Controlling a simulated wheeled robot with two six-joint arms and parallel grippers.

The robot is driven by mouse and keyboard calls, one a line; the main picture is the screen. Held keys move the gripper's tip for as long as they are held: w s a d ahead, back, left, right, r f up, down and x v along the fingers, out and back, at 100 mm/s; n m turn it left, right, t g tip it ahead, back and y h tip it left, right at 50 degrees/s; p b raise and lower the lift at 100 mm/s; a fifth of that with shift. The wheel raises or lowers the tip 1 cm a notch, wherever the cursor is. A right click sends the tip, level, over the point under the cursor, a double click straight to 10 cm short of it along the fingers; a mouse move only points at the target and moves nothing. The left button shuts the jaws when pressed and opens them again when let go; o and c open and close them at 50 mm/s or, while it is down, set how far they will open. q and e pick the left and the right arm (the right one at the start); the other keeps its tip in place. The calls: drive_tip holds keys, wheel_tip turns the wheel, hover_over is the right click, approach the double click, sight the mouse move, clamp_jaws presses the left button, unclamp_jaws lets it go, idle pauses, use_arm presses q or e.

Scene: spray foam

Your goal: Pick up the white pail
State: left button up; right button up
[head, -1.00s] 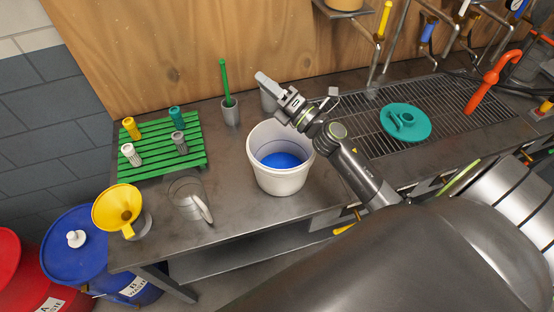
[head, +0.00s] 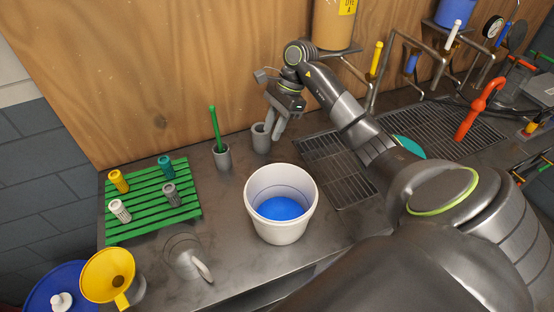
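The white pail (head: 281,232) stands upright on the metal bench, with blue liquid (head: 281,208) inside. My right gripper (head: 275,132) is behind the pail and apart from it, fingers pointing down beside a small grey cup (head: 261,142). The fingertips overlap the cup's right side in this view. I cannot tell whether they touch it or how far apart they are. My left gripper is not in view.
A green slatted rack (head: 150,205) with several small fittings is at left. A cup with a green-handled tool (head: 215,130), a clear jug (head: 184,256) and a yellow funnel (head: 107,275) stand nearby. A drain grate (head: 335,172) lies to the right.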

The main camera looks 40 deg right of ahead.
drive_tip(key=b, duration=1)
approach(263, 179)
drive_tip(key=x, duration=0.5)
drive_tip(key=shift+b+x, duration=0.45)
drive_tip(key=shift+x, duration=0.75)
drive_tip(key=shift+a+f+g+p, duration=0.3)
drive_tip(key=shift+a+f+p, duration=0.2)
drive_tip(key=shift+f+p, duration=0.25)
drive_tip(key=shift+f, duration=0.2)
clamp_jaws()
drive_tip(key=shift+w, duration=0.1)
